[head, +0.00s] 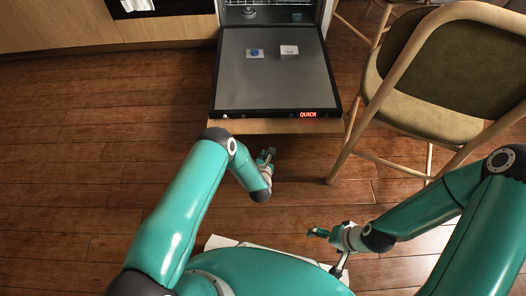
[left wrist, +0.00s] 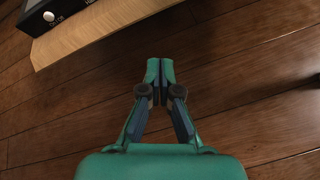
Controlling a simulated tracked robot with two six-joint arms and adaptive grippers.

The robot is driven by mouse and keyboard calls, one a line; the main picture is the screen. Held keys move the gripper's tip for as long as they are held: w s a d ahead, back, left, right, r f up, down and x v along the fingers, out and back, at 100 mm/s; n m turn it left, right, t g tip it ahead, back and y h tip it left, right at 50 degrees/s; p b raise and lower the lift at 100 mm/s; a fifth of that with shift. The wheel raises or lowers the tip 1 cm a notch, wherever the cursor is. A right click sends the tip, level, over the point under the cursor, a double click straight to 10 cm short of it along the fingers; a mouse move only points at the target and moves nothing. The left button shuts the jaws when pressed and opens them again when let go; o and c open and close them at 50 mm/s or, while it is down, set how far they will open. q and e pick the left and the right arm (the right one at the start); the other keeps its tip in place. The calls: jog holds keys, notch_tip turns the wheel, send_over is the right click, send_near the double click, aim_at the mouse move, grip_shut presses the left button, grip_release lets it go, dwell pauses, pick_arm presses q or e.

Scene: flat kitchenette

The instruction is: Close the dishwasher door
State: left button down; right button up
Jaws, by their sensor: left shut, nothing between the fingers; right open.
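The dishwasher door (head: 285,85) hangs open, lowered flat, with its inner face up and a lit "QUICK" display at its near edge. Its wooden front panel edge (head: 265,126) shows below that. My left gripper (head: 268,153) is just in front of the door's near edge, low and apart from it. In the left wrist view the left gripper (left wrist: 154,66) is shut and empty over the floor, with the door's wooden edge (left wrist: 90,38) at upper left. My right gripper (head: 318,232) is open and empty, lower right of the door, near my base.
A wooden chair with an olive seat (head: 425,85) stands close to the door's right side. The dishwasher opening with a rack (head: 268,4) is at the top. Cabinets (head: 110,30) line the upper left. The wooden floor (head: 90,130) to the left is clear.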

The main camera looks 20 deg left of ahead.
pick_arm(q)
jog(key=w+a+f+n+t+y+b, duration=0.1)
jog(key=w+a+f+n+y+b, duration=0.15)
jog(key=w+f+n+b, duration=0.5)
jog(key=shift+w+a+r+m+h+b, duration=0.15)
jog(key=shift+w+r+m+h+b, duration=0.1)
jog(key=shift+w+r+m+b, duration=0.4)
jog(key=shift+w+a+r+m+h+b, duration=0.2)
jog(key=shift+w+r+m+b, duration=0.2)
jog(key=shift+w+r, duration=0.4)
pick_arm(e)
notch_tip(320, 180, down, 12)
jog(key=shift+r, duration=0.15)
jog(key=shift+r, duration=0.15)
